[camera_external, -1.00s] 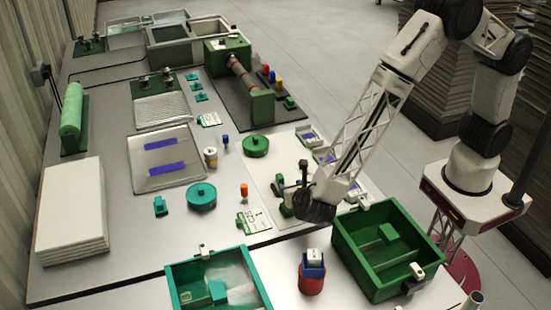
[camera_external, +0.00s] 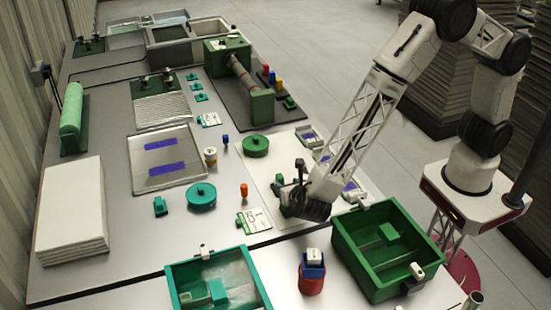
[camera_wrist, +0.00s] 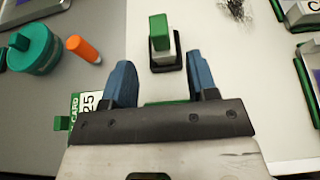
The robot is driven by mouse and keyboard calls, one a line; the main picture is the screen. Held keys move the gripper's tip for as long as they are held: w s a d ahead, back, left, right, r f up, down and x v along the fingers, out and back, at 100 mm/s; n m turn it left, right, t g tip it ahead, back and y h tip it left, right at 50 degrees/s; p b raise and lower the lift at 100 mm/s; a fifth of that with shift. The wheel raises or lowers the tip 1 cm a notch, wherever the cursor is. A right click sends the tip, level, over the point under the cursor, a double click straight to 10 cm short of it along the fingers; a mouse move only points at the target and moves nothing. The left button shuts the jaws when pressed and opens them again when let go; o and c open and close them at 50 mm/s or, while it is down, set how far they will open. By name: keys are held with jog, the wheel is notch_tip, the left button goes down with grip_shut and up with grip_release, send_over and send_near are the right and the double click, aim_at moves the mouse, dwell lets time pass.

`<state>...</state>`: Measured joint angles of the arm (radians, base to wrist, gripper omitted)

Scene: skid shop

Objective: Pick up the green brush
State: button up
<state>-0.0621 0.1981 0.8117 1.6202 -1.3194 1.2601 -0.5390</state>
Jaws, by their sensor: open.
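A green-topped block with a pale side and a black base (camera_wrist: 161,42), possibly the green brush, stands on the white sheet in the wrist view. It is just beyond my gripper's blue fingertips (camera_wrist: 160,75), roughly centred between them. The fingers are spread with nothing between their tips. In the external view my gripper (camera_external: 290,190) is low over the white sheet, and the wrist hides most of what lies under it. A clump of dark bristle-like strands (camera_wrist: 236,9) shows at the wrist view's top edge; I cannot tell what it belongs to.
Left of my gripper are a teal round tin (camera_wrist: 32,48) and an orange cylinder (camera_wrist: 84,49). A green open bin (camera_external: 345,236), a teal bin (camera_external: 178,280) and a red-and-blue container (camera_external: 311,280) stand at the front. Framed cards (camera_wrist: 307,66) lie on the right.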

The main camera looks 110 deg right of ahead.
aim_at(282, 182)
jog(key=shift+x, duration=2.6)
jog(key=c, duration=0.8)
